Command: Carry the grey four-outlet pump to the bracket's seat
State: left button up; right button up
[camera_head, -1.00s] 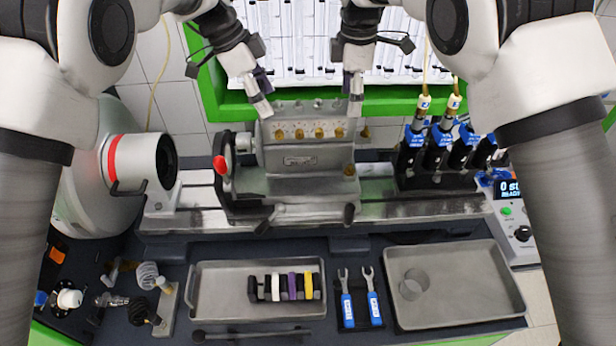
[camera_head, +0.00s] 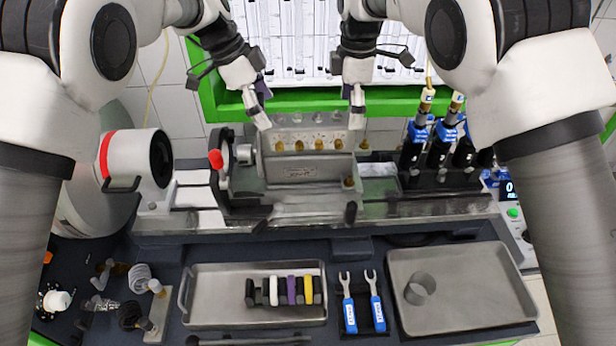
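The grey four-outlet pump (camera_head: 300,170), with a row of brass outlets on its face, is upright above the bench rail at the centre. The bracket (camera_head: 225,178), a dark upright plate with a red knob, stands at its left; the seat is mostly hidden behind the pump. My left gripper (camera_head: 262,120) meets the pump's upper left corner, and my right gripper (camera_head: 357,120) meets its upper right corner. Both seem shut on it, though the fingertips are small here. I cannot tell whether the pump's underside touches the seat.
A black stand with blue-bodied connectors (camera_head: 440,155) is right of the pump. A white motor with a red ring (camera_head: 130,160) is at the left. In front lie a tray with coloured blocks (camera_head: 200,315), two blue wrenches (camera_head: 362,305) and a tray with a ring (camera_head: 465,300).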

jog(key=shift+w+r, duration=0.2)
jog(key=shift+r, duration=0.25)
pick_arm(q)
jog(key=v, duration=1.2)
pick_arm(e)
notch_tip(320, 180, up, 11)
jog(key=shift+r, duration=0.1)
jog(key=shift+s, duration=0.2)
pick_arm(q)
jog(key=shift+s, duration=0.1)
pick_arm(e)
jog(key=shift+a, duration=0.1)
